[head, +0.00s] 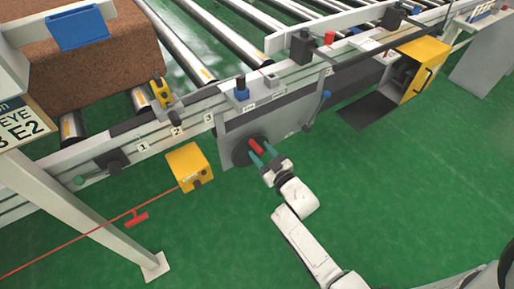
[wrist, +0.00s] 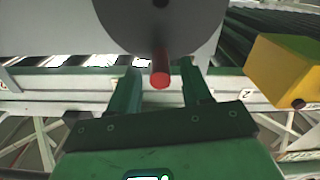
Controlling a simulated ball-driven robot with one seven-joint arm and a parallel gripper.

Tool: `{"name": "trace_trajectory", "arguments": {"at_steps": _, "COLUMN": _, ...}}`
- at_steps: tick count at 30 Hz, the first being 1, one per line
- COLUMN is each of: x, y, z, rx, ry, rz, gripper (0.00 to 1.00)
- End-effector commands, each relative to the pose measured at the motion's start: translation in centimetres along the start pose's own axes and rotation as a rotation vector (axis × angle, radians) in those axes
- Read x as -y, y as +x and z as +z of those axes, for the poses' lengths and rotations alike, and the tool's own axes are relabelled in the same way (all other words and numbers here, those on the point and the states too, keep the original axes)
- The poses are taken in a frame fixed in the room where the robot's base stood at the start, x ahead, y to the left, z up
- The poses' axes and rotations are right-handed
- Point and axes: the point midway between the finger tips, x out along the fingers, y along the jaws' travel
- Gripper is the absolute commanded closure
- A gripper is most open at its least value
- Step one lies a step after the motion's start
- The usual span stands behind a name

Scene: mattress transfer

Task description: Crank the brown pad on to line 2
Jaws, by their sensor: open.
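The brown pad (head: 95,65) lies on the rollers at the upper left in the head view, with a blue piece (head: 78,28) against it. The crank is a dark disc (head: 240,153) with a red handle (head: 257,146) on the grey panel. In the wrist view the grey disc (wrist: 160,25) and red handle (wrist: 160,70) are at top centre. My gripper (head: 264,153) is open at the crank. Its green fingers (wrist: 160,88) stand on either side of the handle, with gaps visible. Labels 1 (head: 143,147), 2 (head: 177,132) and 3 (head: 209,118) mark the rail.
A yellow box (head: 189,167) hangs left of the crank, also in the wrist view (wrist: 285,70). A red cord with a handle (head: 137,219) runs left from it. A yellow device (head: 161,93) sits on the rail. The green floor (head: 400,200) is clear at right.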

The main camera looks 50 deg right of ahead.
Motion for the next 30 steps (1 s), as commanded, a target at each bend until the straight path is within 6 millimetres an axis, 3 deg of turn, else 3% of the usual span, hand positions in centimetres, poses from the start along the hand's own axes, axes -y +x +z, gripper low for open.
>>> {"name": "trace_trajectory", "arguments": {"at_steps": 7, "x": -0.1, "y": 2.9, "z": 0.1, "rx": 0.001, "ry": 0.0, "rz": 0.002, "gripper": 0.52}}
{"name": "trace_trajectory", "arguments": {"at_steps": 18, "x": 0.0, "y": 3.4, "z": 0.0, "rx": 0.002, "ry": 0.0, "rz": 0.001, "gripper": 0.52}}
{"name": "trace_trajectory", "arguments": {"at_steps": 30, "x": 0.0, "y": 3.3, "z": 0.0, "rx": 0.002, "ry": 0.0, "rz": 0.001, "gripper": 0.89}}
